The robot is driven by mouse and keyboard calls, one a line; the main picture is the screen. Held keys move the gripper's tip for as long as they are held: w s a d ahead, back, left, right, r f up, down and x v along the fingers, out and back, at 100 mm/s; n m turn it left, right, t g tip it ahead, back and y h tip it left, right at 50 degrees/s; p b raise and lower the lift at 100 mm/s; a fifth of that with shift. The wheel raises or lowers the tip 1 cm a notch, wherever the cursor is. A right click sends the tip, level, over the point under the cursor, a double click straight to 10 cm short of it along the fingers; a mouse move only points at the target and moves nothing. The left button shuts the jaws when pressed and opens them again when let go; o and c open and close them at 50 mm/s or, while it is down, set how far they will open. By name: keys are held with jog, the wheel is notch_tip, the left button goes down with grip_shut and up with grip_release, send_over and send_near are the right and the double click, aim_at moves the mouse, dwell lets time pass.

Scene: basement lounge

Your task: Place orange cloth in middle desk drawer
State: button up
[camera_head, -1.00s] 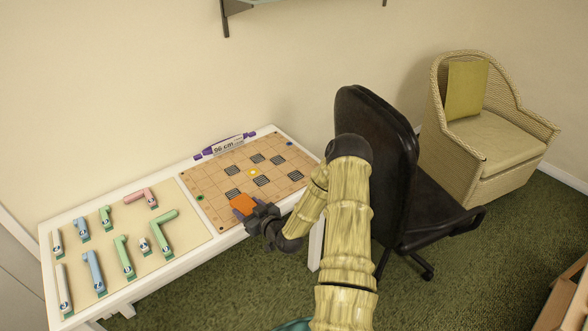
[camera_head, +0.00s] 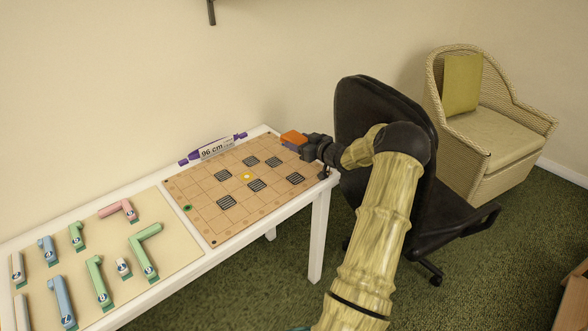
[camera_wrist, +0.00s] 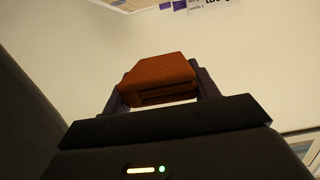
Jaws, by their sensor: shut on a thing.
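The orange cloth (camera_head: 293,137) is a small folded block. My gripper (camera_head: 300,143) is shut on it near the far right corner of the white table, in front of the cream wall. In the wrist view the folded cloth (camera_wrist: 158,78) sits between both fingers of my gripper (camera_wrist: 155,88), with its folded layers facing the camera. In the head view the cloth appears above or beside the table's back corner; the exact gap cannot be told. No desk drawer can be made out in these views.
A black office chair (camera_head: 372,108) stands close to my arm. A wicker armchair (camera_head: 500,125) is at right. Green carpet lies between.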

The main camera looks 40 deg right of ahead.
jog(key=shift+s+d, duration=0.1)
jog(key=shift+s, duration=0.1)
send_over(300, 169)
notch_tip(300, 169, down, 5)
jog(key=shift+s+r, duration=0.15)
jog(key=shift+f, duration=2.4)
jog(key=shift+b, duration=0.3)
jog(key=shift+f, duration=0.2)
jog(key=o, duration=1)
jog(key=shift+o, duration=0.2)
